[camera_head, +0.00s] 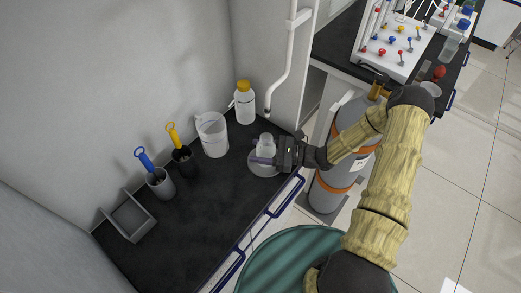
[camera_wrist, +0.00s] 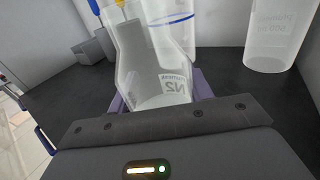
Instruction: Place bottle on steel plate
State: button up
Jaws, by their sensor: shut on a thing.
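A clear bottle (camera_head: 265,142) with an "N2" label is upright between the purple fingers of my gripper (camera_head: 264,160). In the wrist view the bottle (camera_wrist: 148,60) fills the upper middle, and my gripper (camera_wrist: 160,98) is shut on its lower part. A round, light grey steel plate (camera_head: 262,172) lies on the black bench, directly below the bottle in the head view. The fingers hide part of the plate and the bottle's base. I cannot tell whether the bottle touches the plate.
A clear beaker (camera_head: 213,138) and a yellow-capped bottle (camera_head: 244,104) stand close behind. Holders with yellow (camera_head: 182,155) and blue tools (camera_head: 157,178) and a grey tray (camera_head: 130,218) are to the left. A blue rail (camera_head: 283,200) edges the bench. A gas cylinder (camera_head: 345,150) stands to the right.

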jog(key=shift+f, duration=0.1)
jog(key=o, duration=1.2)
jog(key=shift+o, duration=0.2)
jog(key=s+d+b, duration=0.2)
jog(key=d+b, duration=0.1)
jog(key=d, duration=1.4)
jog(key=shift+s+d+b, duration=0.15)
jog(key=shift+b, duration=0.2)
